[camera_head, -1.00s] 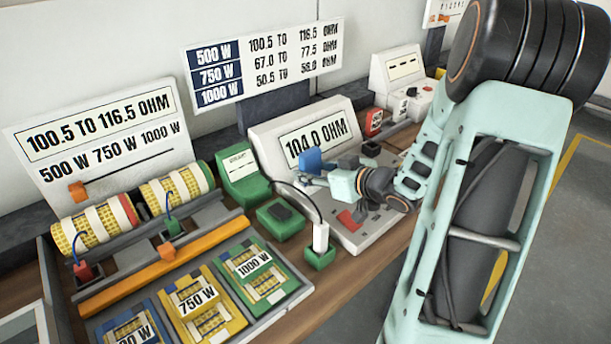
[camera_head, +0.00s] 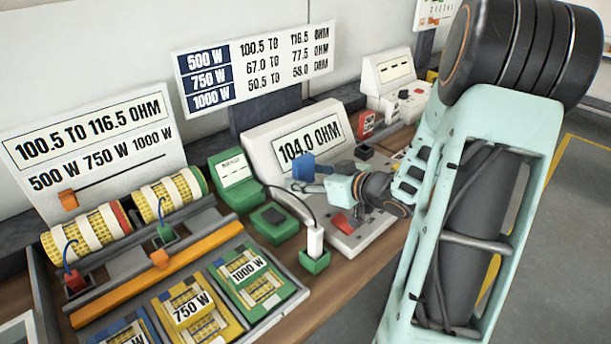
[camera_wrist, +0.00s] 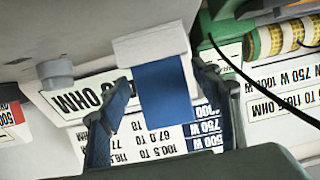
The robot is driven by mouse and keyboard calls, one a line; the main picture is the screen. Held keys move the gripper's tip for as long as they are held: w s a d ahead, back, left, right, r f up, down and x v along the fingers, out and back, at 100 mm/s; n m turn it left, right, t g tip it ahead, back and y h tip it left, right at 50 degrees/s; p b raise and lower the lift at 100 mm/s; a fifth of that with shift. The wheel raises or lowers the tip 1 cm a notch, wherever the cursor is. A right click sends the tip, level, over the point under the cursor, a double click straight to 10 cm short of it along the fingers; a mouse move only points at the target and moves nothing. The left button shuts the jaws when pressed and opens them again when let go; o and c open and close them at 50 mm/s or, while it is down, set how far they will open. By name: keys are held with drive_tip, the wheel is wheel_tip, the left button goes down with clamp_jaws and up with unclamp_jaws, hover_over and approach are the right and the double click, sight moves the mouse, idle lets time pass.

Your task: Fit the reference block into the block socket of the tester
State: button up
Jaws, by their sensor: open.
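The tester (camera_head: 258,150) is a pale console whose display reads 104.0 OHM. A blue block (camera_head: 302,168), which I take for the reference block, is upright at the tester's front, below the display. In the wrist view the blue block (camera_wrist: 166,95) meets a white piece (camera_wrist: 150,45), perhaps the socket; I cannot tell how deep it sits. My gripper (camera_wrist: 165,100) is open, with one dark finger on each side of the block and a visible gap at each side. In the head view my gripper (camera_head: 318,188) is just right of the block, partly hiding the tester's face.
A red rocker switch (camera_head: 342,222) is on the tester below my gripper. A green box (camera_head: 236,178), a green holder with a white plug (camera_head: 315,258) and a black cable are to the left and front. Coil trays (camera_head: 190,305) fill the left bench.

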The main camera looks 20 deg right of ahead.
drive_tip(key=p+v, duration=0.1)
drive_tip(key=v, duration=1)
drive_tip(key=shift+s+p, duration=0.2)
drive_tip(key=shift+p, duration=0.2)
drive_tip(key=shift+w+d+r, duration=0.1)
drive_tip(key=shift+d, duration=0.1)
